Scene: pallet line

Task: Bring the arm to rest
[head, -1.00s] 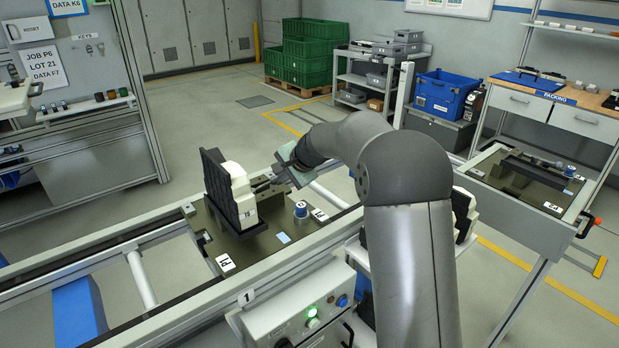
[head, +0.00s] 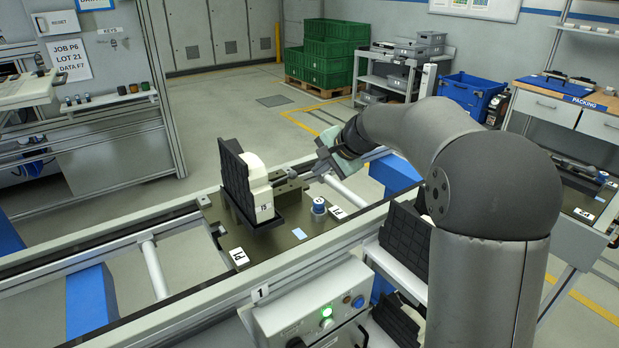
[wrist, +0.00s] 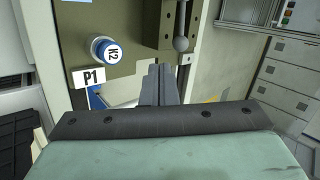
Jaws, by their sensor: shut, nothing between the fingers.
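My gripper (head: 318,172) hangs over the right end of the pallet (head: 290,246), right of the white block (head: 262,190) that stands against an upright black plate. In the wrist view my two dark fingers (wrist: 158,82) are together with nothing between them. A lever with a ball knob (wrist: 182,44) lies just beyond and right of the fingertips. A blue-and-white round knob (wrist: 107,50) and a P1 label (wrist: 88,78) are to their left. The gripper holds no part. Whether the fingertips clear the lever in height is hard to tell.
The pallet sits on a conveyor with metal rails (head: 125,230). A control box (head: 318,305) with a green light is in front, beside black plates (head: 405,240). A packing bench (head: 575,115) stands right; green crates (head: 328,52) are at the back.

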